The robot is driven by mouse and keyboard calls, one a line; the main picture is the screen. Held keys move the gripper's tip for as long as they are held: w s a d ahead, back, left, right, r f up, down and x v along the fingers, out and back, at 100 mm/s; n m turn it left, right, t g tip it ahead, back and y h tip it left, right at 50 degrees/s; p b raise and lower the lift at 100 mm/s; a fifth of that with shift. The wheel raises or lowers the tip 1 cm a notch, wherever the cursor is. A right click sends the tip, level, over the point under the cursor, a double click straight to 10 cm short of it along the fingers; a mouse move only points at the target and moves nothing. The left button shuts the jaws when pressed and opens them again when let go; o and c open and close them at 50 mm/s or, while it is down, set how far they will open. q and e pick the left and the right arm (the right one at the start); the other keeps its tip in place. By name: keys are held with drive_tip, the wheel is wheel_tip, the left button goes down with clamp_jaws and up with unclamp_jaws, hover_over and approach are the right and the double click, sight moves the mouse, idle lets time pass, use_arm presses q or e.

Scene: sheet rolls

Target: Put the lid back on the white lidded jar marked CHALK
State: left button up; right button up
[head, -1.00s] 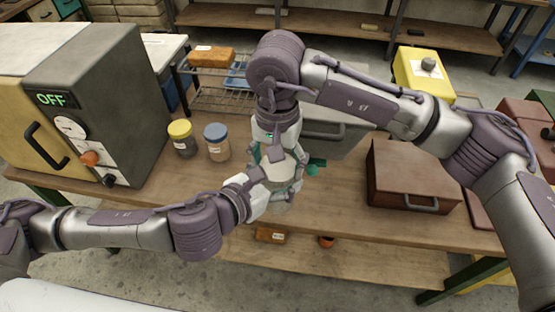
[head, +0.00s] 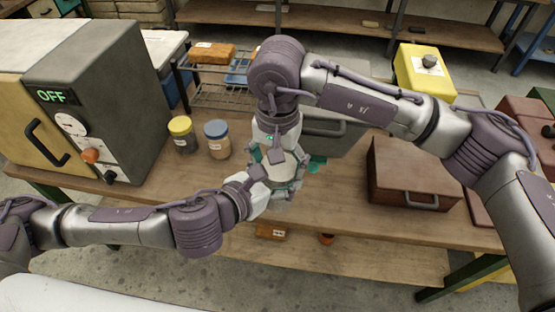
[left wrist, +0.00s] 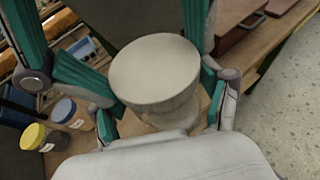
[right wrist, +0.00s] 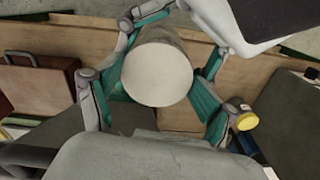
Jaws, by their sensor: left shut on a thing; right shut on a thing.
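The white jar (head: 279,203) is between my two grippers, over the front part of the wooden bench. My left gripper (head: 276,187) is shut on the jar from the side. My right gripper (head: 280,158) comes from above and is shut on the pale lid (head: 281,171). In the left wrist view the lid (left wrist: 153,70) shows as a wide round cap above a narrower part of the jar (left wrist: 168,120). In the right wrist view the lid's flat top (right wrist: 157,75) lies between the teal fingers. The CHALK mark is hidden. I cannot tell whether the lid is fully seated.
A yellow-capped jar (head: 183,136) and a blue-capped jar (head: 217,140) stand to the left, near the kiln-like box (head: 110,90) reading OFF. A brown case (head: 412,175) is to the right. A grey box (head: 335,130) and wire rack (head: 215,90) are behind.

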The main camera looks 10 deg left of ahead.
drive_tip(key=shift+s+d+f, duration=0.1)
drive_tip(key=shift+f, duration=0.2)
drive_tip(key=shift+o, duration=0.3)
drive_tip(key=shift+r+h, duration=0.15)
drive_tip(key=shift+h, duration=0.45)
drive_tip(key=shift+o, duration=0.4)
drive_tip(key=shift+s+a, duration=0.15)
drive_tip(key=shift+a, duration=0.1)
drive_tip(key=shift+o, duration=0.2)
drive_tip(key=shift+a+f+g+h, duration=0.1)
drive_tip(key=shift+f+g+h, duration=0.2)
drive_tip(key=shift+f, duration=0.4)
drive_tip(key=shift+w+f, duration=0.25)
drive_tip(key=shift+f, duration=0.05)
drive_tip(key=shift+h, duration=0.3)
drive_tip(key=shift+w+a+h, duration=0.1)
drive_tip(key=shift+a+h, duration=0.05)
drive_tip(key=shift+h, duration=0.15)
